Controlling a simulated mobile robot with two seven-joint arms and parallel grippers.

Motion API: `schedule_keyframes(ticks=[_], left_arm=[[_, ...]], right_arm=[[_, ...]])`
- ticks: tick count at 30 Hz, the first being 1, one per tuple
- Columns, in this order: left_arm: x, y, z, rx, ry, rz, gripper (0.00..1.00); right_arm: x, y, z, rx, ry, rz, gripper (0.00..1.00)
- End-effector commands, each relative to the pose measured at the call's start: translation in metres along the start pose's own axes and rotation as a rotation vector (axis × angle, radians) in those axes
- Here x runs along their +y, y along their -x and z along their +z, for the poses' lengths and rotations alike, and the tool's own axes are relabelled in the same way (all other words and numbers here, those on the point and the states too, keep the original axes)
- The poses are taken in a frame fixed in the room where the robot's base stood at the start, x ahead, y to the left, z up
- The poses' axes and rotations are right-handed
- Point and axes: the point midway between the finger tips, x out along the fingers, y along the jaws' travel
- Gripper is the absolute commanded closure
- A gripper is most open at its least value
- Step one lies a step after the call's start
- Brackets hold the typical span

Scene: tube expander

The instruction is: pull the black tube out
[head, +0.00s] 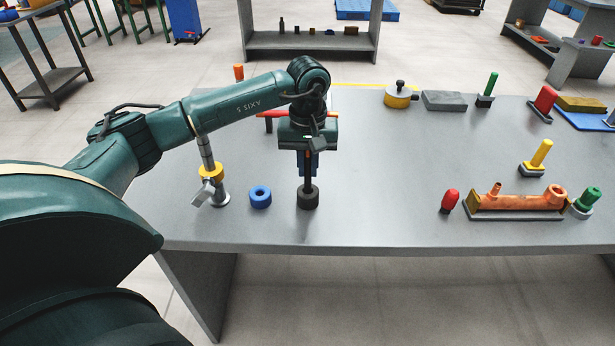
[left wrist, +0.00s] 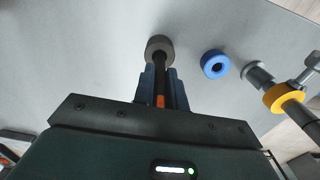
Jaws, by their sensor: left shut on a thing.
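The black tube (head: 307,184) stands upright, with its lower end at a dark grey round holder (head: 307,200) on the table. In the left wrist view the tube (left wrist: 160,62) runs from the holder (left wrist: 158,44) back between the blue fingers. My left gripper (head: 308,166) points down above the holder and is shut on the tube. How deep the tube sits in the holder is hidden. An orange part shows between the fingers in the left wrist view. My right gripper is not in view.
A blue ring (head: 260,197) and a metal stand with a yellow collar (head: 211,172) are left of the holder. A red bar (head: 270,114) shows behind my gripper. An orange pipe piece (head: 520,202) lies at the right. The table between is clear.

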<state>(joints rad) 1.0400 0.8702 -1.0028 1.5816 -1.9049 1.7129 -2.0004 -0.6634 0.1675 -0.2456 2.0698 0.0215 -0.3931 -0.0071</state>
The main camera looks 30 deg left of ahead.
Motion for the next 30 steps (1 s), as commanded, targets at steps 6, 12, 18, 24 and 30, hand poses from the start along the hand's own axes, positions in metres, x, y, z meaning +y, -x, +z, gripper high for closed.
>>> schedule_keyframes(ticks=[6, 12, 18, 24, 30], left_arm=[[0.0, 0.003, 0.0, 0.001, 0.0, 0.0, 1.0], [0.0, 0.006, 0.0, 0.001, 0.0, 0.001, 1.0], [0.0, 0.009, 0.0, 0.001, 0.0, 0.0, 1.0], [0.0, 0.012, 0.0, 0.001, 0.0, 0.0, 1.0], [0.0, 0.015, 0.0, 0.001, 0.0, 0.0, 1.0]], right_arm=[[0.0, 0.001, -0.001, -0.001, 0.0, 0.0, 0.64], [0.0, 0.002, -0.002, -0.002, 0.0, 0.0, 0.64], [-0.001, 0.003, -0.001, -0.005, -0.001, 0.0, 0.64], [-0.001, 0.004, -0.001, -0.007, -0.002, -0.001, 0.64], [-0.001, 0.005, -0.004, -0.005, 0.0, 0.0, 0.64]])
